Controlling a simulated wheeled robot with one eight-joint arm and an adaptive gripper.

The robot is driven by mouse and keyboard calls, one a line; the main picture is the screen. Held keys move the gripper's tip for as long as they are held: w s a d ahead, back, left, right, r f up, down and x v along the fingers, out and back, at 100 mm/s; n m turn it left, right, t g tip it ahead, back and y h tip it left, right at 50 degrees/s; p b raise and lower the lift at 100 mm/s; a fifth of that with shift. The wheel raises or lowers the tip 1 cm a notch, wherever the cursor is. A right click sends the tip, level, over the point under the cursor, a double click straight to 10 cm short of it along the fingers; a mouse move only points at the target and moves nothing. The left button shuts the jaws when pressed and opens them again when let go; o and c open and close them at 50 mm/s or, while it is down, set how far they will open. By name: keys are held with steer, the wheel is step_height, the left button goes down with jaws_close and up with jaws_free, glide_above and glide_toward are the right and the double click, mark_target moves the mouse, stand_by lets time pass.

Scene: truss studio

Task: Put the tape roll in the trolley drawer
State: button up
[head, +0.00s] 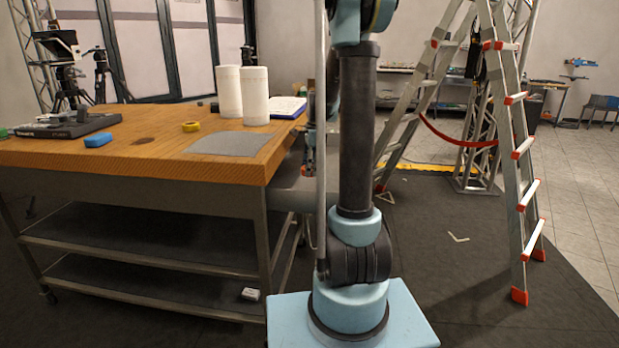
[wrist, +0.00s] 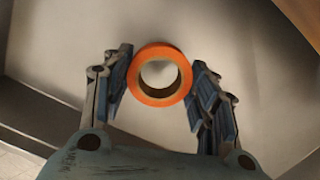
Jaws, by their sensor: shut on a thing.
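The orange tape roll (wrist: 135,80) is between the fingers of my gripper (wrist: 160,85) in the wrist view, and the gripper is shut on it. Its round hole faces the camera. Below it is a smooth grey metal surface, which looks like the inside of the trolley drawer (wrist: 80,40). In the head view the open drawer (head: 295,198) juts out from the right side of the trolley, under the wooden top (head: 150,160). My gripper (head: 307,165) shows only in part above it, largely hidden behind my arm. The gap between roll and drawer floor cannot be judged.
On the trolley top are a yellow roll (head: 191,127), two white cylinders (head: 256,96), a grey mat (head: 230,145), a blue item (head: 98,140) and a notebook (head: 287,107). A stepladder (head: 515,140) stands at the right.

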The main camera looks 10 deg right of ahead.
mark_target(309, 184)
steer(key=shift+f, duration=2.05)
steer(key=o, duration=1.1)
steer(key=shift+a, duration=0.1)
step_height(309, 184, up, 12)
steer(key=d, duration=0.2)
steer(key=s+a+n+t, duration=0.15)
steer(key=s+n, duration=0.65)
steer(key=s, duration=1.1)
steer(key=s+f+n, duration=0.3)
steer(key=s+f, duration=0.1)
steer(key=s, duration=0.1)
steer(key=s+f+n+h, duration=0.1)
steer(key=s+f+n, duration=0.2)
steer(key=s, duration=0.3)
steer(key=s+f+n, duration=0.4)
steer(key=s, duration=0.1)
steer(key=shift+s+f+t, duration=0.15)
steer(key=shift+f+t, duration=0.2)
